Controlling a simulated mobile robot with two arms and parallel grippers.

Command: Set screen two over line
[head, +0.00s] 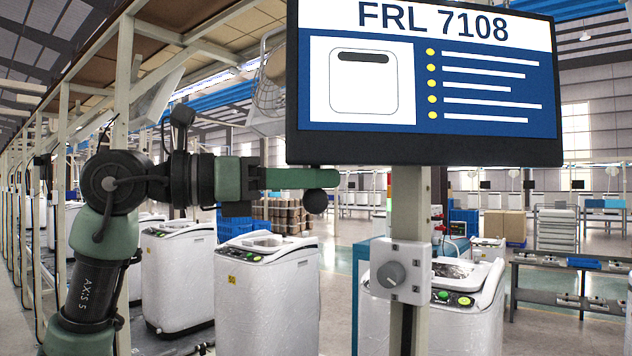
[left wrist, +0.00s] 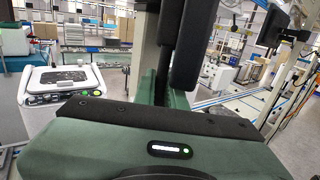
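The screen (head: 425,150) hangs on a beige post in the head view. It reads "FRL 7108" above a picture of a white appliance and several yellow-dotted lines. A pale plate with a round grey knob (head: 391,275) is on the post below it. My left gripper (head: 318,190) is just below the screen's lower left corner, left of the post. It is seen side-on, so its finger gap is hidden, and contact with the screen cannot be told. In the left wrist view, dark upright shapes stand beyond my green gripper housing. My right gripper is not in view.
White washing machines (head: 268,295) stand in a line at left, and another (head: 462,300) stands behind the post. A dark shelf rack (head: 570,285) is at right. A metal frame (head: 125,70) runs along the left. Open floor lies between the machines and rack.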

